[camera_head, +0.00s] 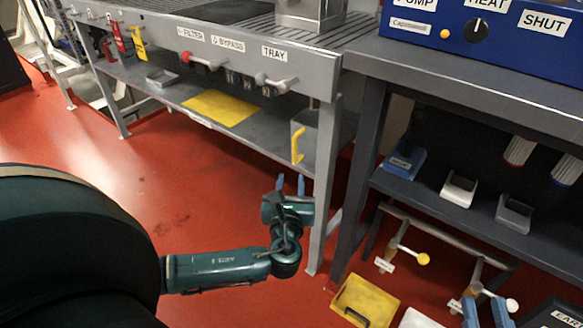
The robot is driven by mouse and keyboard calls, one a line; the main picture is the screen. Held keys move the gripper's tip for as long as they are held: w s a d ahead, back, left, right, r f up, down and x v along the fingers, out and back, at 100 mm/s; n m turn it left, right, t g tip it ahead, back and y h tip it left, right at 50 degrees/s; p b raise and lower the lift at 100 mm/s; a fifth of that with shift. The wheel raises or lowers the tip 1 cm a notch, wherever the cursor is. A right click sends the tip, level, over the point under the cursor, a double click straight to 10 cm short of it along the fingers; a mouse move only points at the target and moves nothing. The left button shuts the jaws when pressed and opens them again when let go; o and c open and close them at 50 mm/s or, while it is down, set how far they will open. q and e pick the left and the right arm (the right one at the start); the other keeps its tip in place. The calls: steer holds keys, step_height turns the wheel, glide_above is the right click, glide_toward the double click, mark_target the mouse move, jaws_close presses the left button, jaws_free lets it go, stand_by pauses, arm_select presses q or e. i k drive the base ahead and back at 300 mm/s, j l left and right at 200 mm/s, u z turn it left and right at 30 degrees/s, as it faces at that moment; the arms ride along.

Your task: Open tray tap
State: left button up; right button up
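The TRAY label (274,53) is on the front face of the grey steel bench. Just below it is the tray tap (274,83), with a pale grey lever lying roughly crosswise. My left gripper (291,184) is below the bench edge, over the red floor, with its two blue fingers pointing up and apart. It is empty and well away from the tap. The blue fingertips of what looks like my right gripper (485,313) show at the bottom right edge, apart, with the rest cut off.
A red-handled tap (203,62) sits under the FILTER label. A yellow handle (297,145) and the bench leg (324,185) stand near my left gripper. A yellow bin (364,302) and yellow-knobbed valve (422,259) are low right. The red floor left of the leg is open.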

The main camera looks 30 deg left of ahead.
mark_target(261, 79)
steer(key=k+l, duration=0.75)
steer(key=k, duration=0.15)
